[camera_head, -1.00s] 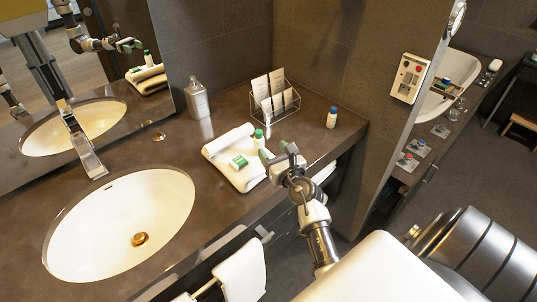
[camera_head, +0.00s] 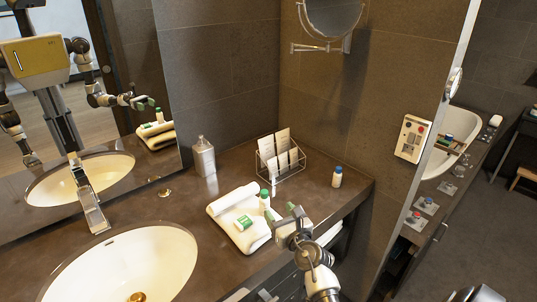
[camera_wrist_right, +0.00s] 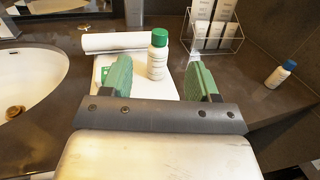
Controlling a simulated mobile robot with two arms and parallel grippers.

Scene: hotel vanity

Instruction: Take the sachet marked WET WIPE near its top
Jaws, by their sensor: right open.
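Several white printed sachets stand in a wire rack (camera_head: 297,168) at the back right corner of the counter. They show in the head view (camera_head: 283,140) and at the top of the right wrist view (camera_wrist_right: 205,12). Their print is too small and blurred for me to tell which is marked WET WIPE. My right gripper (camera_head: 281,218) is over the counter's front edge, nearer than the rack and well apart from it. In the right wrist view its green-padded fingers (camera_wrist_right: 160,85) are open and hold nothing. My left gripper is not directly in view.
A green-capped bottle (camera_wrist_right: 158,55) stands on a folded towel (camera_head: 249,240) beyond the fingers, short of the rack. A blue-capped bottle (camera_head: 337,177) stands right of the rack. A soap dispenser (camera_head: 203,157) stands left. The sink (camera_head: 120,262) fills the left foreground.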

